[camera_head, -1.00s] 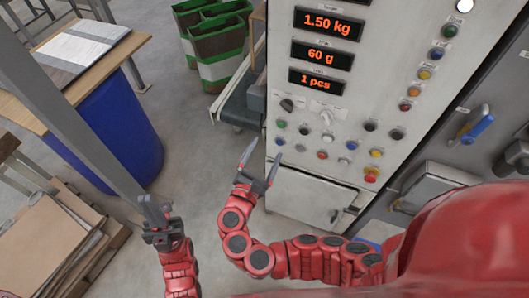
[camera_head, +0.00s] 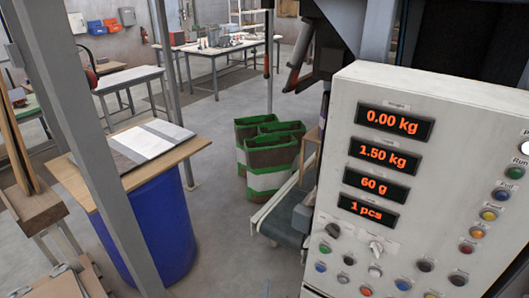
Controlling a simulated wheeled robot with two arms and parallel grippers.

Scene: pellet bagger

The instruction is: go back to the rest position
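The control cabinet (camera_head: 335,110) fills the right of the head view. Its displays read 0.00 kg, 1.50 kg, 60 g and 1 pcs. Knobs and coloured buttons sit below and beside them. My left gripper is out of the picture. The rest of both arms is hidden below the frame.
A blue drum (camera_head: 150,235) carries a wooden board (camera_head: 185,150) with papers at left, behind a grey post (camera_head: 75,120). Green-and-white bags (camera_head: 270,180) stand on the floor beside a conveyor (camera_head: 275,222). Worktables (camera_head: 215,55) stand at the back. Open floor lies between drum and conveyor.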

